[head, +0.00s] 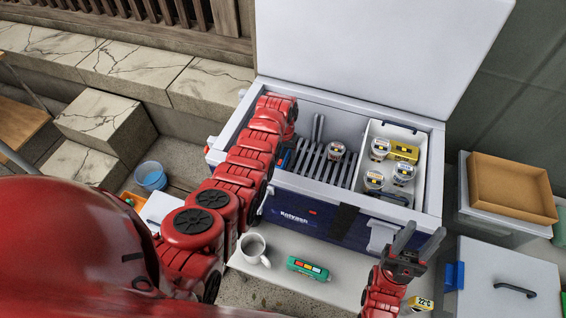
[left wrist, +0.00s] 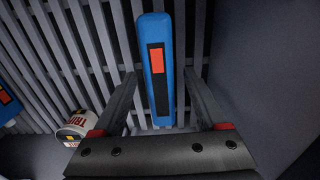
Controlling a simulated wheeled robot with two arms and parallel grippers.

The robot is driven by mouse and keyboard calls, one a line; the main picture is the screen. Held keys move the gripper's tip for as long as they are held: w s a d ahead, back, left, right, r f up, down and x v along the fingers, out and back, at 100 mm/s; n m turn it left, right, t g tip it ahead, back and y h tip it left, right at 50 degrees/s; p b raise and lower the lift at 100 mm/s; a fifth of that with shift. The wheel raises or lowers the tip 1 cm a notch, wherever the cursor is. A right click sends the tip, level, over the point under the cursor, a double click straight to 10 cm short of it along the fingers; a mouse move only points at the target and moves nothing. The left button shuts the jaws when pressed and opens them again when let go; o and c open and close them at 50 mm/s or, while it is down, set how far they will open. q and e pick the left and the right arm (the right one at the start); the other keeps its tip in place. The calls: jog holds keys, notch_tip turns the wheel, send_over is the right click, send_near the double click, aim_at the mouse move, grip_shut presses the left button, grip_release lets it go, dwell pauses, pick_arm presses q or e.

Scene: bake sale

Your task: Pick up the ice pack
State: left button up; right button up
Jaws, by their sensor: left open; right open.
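A blue ice pack (left wrist: 157,95) with an orange-red label lies on the slatted rack inside the open cooler (head: 437,170). In the left wrist view it is between the two fingers of my open left gripper (left wrist: 163,80), with gaps on both sides. Part of a second blue pack (left wrist: 8,103) shows at the left edge of that view. In the head view my left arm reaches into the cooler's left part and hides most of this area; a bit of blue shows beside the arm. My right gripper (head: 418,243) is open and empty in front of the cooler.
A jar (left wrist: 80,123) lies on the rack left of the gripper. A white bin (head: 364,150) with several jars and a yellow box fills the cooler's right side. The lid is raised.

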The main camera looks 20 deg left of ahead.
pick_arm(q)
grip_shut()
jog(key=shift+r, duration=0.1)
dwell(0.4)
